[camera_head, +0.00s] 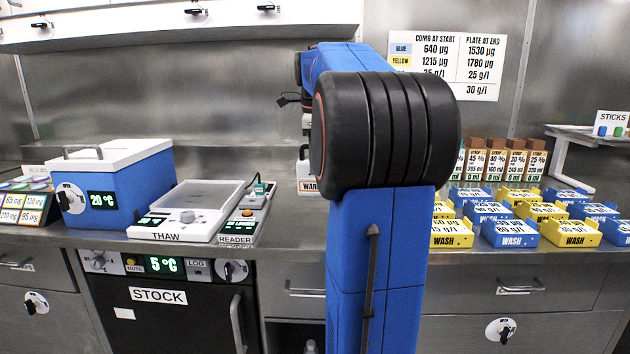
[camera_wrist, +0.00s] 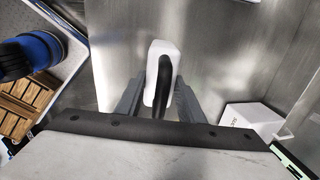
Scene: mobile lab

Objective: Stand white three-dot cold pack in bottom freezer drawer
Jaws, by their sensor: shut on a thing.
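My gripper (camera_wrist: 158,98) shows in the wrist view, its grey fingers closed on a white, rounded block (camera_wrist: 153,68) with a black curved part on its near side. No dots show on this block, so I cannot tell whether it is the three-dot cold pack. In the head view my arm hides most of the gripper; a small white part shows at its left edge, beside a sign reading "WAR". No freezer drawer is clearly identifiable in either view.
The bench holds a blue box (camera_head: 117,190) with a white lid, a THAW tray (camera_head: 185,212), a READER (camera_head: 243,226) and several WASH trays (camera_head: 510,234). A black STOCK door (camera_head: 170,325) reading 5 °C is below. A white box (camera_wrist: 252,118) shows in the wrist view.

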